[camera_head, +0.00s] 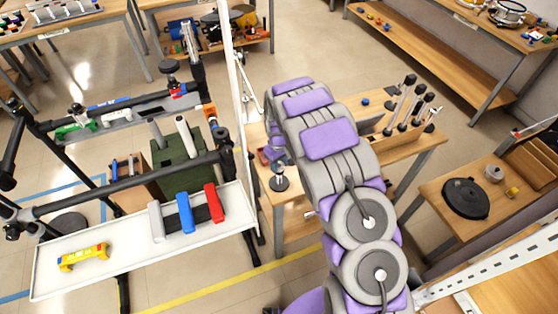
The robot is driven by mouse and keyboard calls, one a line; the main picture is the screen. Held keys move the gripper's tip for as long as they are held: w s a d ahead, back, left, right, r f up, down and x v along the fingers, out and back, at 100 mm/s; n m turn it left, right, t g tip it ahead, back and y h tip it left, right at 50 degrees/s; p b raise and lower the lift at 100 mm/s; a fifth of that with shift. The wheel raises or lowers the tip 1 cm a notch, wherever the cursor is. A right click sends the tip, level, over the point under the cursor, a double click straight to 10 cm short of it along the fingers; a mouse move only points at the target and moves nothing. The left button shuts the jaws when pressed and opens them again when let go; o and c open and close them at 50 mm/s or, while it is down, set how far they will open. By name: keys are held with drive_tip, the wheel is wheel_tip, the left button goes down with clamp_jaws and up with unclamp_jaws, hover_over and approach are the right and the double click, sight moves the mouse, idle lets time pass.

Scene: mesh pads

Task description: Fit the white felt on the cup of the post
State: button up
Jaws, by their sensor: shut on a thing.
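My purple and grey arm runs up the middle of the head view and bends down at its far end. My gripper (276,157) is partly hidden behind the arm, low over the middle wooden table. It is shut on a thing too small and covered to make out. I cannot pick out the white felt. Just below the gripper, a short post (280,182) with a round metallic disc stands on the table's left part. Its top is close to the gripper, and I cannot tell whether they touch. I cannot make out the cup.
A wooden block (400,125) with several upright dark-headed tools stands right of my arm. A black rack with a white tray (120,240) is at left, with grey, blue and red blocks and a yellow tool. A right-hand table holds a black disc (465,198). Floor between tables is clear.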

sight(279, 163)
drive_tip(key=shift+f, duration=0.2)
drive_tip(key=o, duration=1.1)
drive_tip(key=shift+r, duration=0.1)
drive_tip(key=shift+r+p, duration=0.9)
drive_tip(key=shift+r, duration=7.6)
drive_tip(key=shift+s+r, duration=0.1)
